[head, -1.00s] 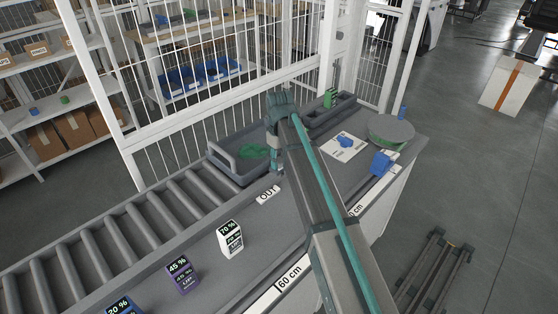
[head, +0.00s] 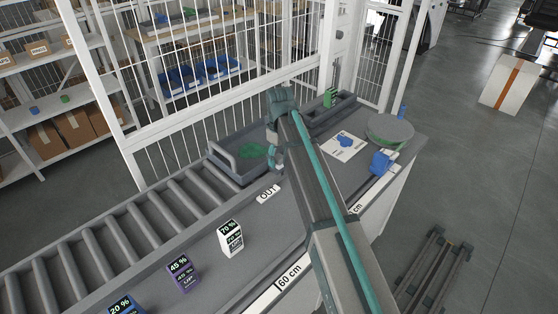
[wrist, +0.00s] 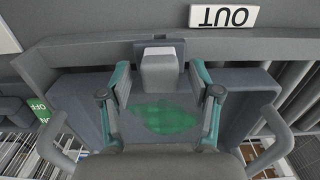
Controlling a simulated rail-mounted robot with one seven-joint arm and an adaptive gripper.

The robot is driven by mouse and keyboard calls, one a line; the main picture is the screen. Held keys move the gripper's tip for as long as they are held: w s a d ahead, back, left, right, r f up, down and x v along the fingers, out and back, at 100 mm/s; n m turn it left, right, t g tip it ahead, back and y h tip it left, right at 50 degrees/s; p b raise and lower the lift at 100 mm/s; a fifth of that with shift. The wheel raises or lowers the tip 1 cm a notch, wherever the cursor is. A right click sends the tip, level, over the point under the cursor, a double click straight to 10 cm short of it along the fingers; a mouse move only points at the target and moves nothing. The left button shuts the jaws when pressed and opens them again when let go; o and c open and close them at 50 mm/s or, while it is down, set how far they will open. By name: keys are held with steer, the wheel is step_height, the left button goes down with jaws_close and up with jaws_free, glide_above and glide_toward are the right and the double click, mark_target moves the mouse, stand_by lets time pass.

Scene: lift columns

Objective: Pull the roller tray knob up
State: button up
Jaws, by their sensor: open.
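The grey roller tray (head: 222,168) sits at the end of the roller conveyor, with a green patch inside it. In the wrist view the tray (wrist: 70,100) has a bent handle on each side. A small pale-topped grey block, seemingly the knob (wrist: 160,68), stands on a dark plate at the tray's OUT-label side. My gripper (wrist: 160,76) is open, with one teal-edged finger on each side of the knob. Gaps show on both sides. In the head view my gripper (head: 273,160) is low beside the tray's right end, and the knob is hidden or too small to tell.
An OUT label (head: 268,193) lies on the counter beside the tray. Cartons marked with percentages, such as the 70 % one (head: 231,238), stand nearer. A second dark tray (head: 345,103), a blue object (head: 381,162) and a round grey disc (head: 390,128) are to the right. A white mesh fence runs behind.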

mark_target(279, 157)
stand_by(0.3)
steer(key=shift+r+p, duration=3.1)
steer(key=shift+r, duration=1.45)
